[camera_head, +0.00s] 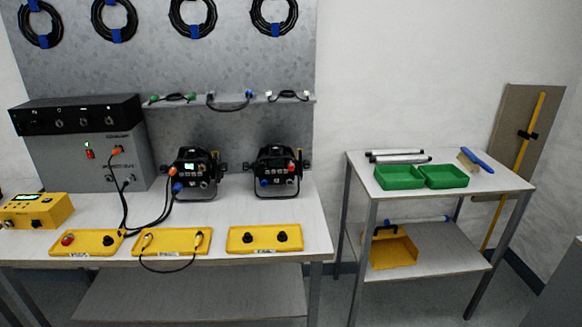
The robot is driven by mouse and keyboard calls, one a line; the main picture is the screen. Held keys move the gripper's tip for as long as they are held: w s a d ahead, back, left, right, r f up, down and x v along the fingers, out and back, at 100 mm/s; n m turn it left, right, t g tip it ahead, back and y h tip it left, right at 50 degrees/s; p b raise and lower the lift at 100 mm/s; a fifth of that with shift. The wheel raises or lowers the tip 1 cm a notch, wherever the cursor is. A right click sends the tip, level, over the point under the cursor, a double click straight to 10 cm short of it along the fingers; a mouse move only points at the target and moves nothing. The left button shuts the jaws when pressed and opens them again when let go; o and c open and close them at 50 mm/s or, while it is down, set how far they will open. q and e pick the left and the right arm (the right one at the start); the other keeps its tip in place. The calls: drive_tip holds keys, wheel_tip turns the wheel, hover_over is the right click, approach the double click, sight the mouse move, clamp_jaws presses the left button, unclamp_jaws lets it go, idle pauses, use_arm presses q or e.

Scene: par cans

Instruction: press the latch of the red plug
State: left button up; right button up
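A small red round part (68,239) sits at the left end of the left yellow tray (88,250). From here I cannot tell which of these is the red plug, and no latch can be made out. The left par can (193,172) has an orange plug and a blue plug (177,187) at its left side, with black cables running from them. Neither of my grippers is in view.
Two more yellow trays (265,246) line the bench front. A side table (440,204) holds green bins (400,185). Bare bench shows right of the right par can.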

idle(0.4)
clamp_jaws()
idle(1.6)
